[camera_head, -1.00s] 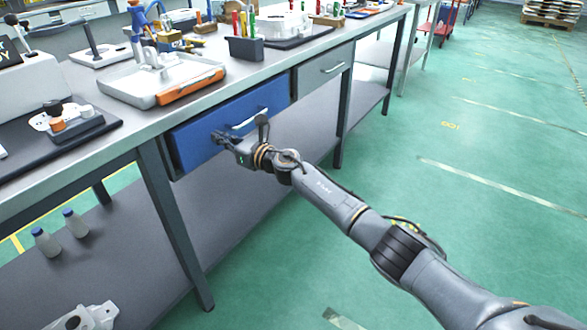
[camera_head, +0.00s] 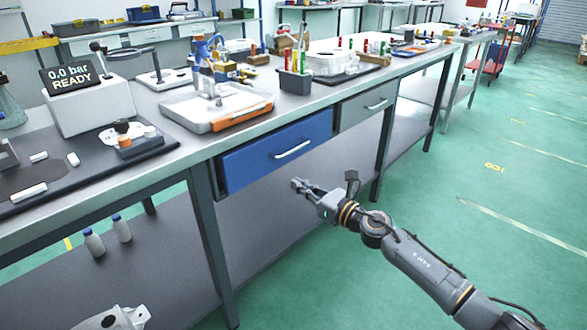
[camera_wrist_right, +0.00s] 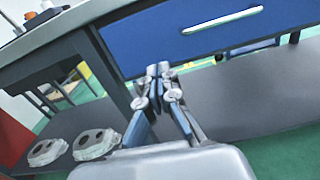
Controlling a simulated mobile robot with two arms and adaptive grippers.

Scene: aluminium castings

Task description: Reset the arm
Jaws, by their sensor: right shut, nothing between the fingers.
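My right arm (camera_head: 425,270) comes in from the lower right in the head view. Its gripper (camera_head: 298,185) is shut and empty, in front of and below the blue drawer (camera_head: 255,160) and apart from its silver handle (camera_head: 293,149). The drawer looks closed or nearly so. In the right wrist view the gripper's fingertips (camera_wrist_right: 158,70) are together, with the blue drawer front (camera_wrist_right: 160,40) and its handle (camera_wrist_right: 222,20) above and beyond them. My left gripper does not show.
The workbench (camera_head: 190,155) carries an orange-edged tray (camera_head: 225,108), a pen holder (camera_head: 294,82) and a display reading "READY" (camera_head: 72,74). A grey drawer (camera_head: 367,105) is beside the blue one. Bottles (camera_head: 94,242) and a casting (camera_head: 112,318) are on the lower shelf. Green floor (camera_head: 500,190) is clear at right.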

